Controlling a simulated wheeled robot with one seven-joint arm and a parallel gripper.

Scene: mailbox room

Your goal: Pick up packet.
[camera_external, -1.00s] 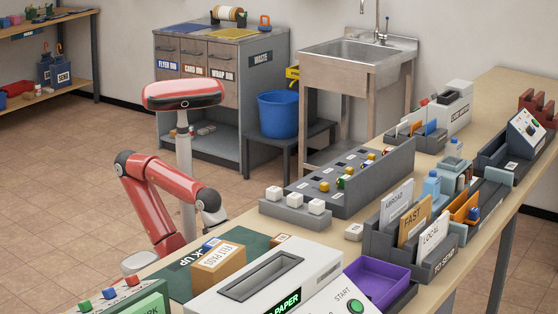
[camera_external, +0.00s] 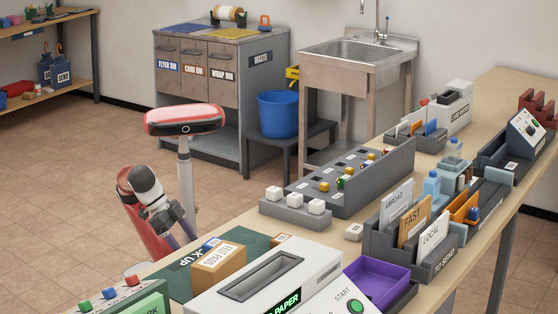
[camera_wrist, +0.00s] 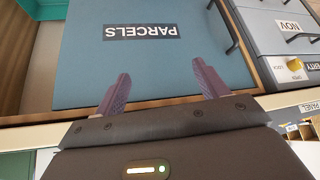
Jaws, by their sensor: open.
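I cannot pick out a thing that is clearly the packet in either view. In the wrist view, my gripper (camera_wrist: 160,72) is open, its two purple fingers wide apart with nothing between them. Beyond the fingers is a blue-grey front (camera_wrist: 80,55) with a PARCELS label that reads upside down and a dark handle. In the external view, my gripper (camera_external: 166,218) is at the end of the folded arm, left of the worktable and apart from it. A brown FELT PADS box (camera_external: 218,265) sits on the green mat (camera_external: 178,280) at the table's near end.
The long worktable (camera_external: 335,232) carries a grey sorting rack, a letter holder (camera_external: 400,245), a purple tray (camera_external: 380,283) and a white paper machine (camera_external: 270,285). Behind stand a bin cabinet (camera_external: 265,95), a blue bucket (camera_external: 278,115) and a sink (camera_external: 350,60). Floor at left is clear.

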